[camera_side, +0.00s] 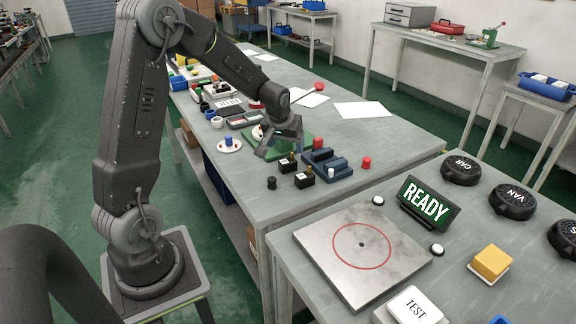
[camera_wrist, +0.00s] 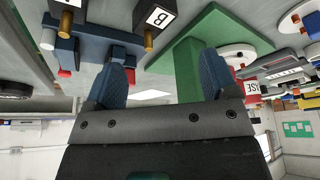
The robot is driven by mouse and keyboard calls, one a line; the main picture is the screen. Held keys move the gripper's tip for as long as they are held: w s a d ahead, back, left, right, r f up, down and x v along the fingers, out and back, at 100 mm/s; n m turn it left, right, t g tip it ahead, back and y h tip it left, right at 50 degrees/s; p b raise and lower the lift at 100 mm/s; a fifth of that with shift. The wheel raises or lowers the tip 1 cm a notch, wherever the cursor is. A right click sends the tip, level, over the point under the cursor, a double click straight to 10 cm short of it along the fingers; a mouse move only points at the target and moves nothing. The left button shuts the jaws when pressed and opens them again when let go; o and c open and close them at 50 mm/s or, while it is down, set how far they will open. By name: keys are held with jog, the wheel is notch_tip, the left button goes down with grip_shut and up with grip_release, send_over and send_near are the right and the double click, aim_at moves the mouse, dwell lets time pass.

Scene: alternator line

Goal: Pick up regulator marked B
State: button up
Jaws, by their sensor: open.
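The regulator marked B (camera_wrist: 158,14) is a black block with a white label and a brass-coloured pin, at the top of the wrist view. A second black block (camera_wrist: 68,10) with a white label and brass pin is at the upper left. The side view shows two such black blocks, one nearer the green plate (camera_side: 289,165) and one nearer the front (camera_side: 304,179); their letters are not readable there. My gripper (camera_side: 280,150) is open and empty, low over the green plate beside the blocks. Its blue fingertips (camera_wrist: 163,78) are apart in the wrist view, with no block between them.
A dark blue rack (camera_side: 326,162) stands right of the blocks, with red parts near it. A black cylinder (camera_side: 271,183) stands to the left. The nearer table holds a READY sign (camera_side: 426,201).

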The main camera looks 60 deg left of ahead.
aim_at(289, 159)
jog(key=x, duration=0.5)
jog(key=shift+d+f, duration=0.2)
jog(key=shift+d, duration=0.05)
jog(key=c, duration=1.3)
jog(key=shift+r, duration=0.1)
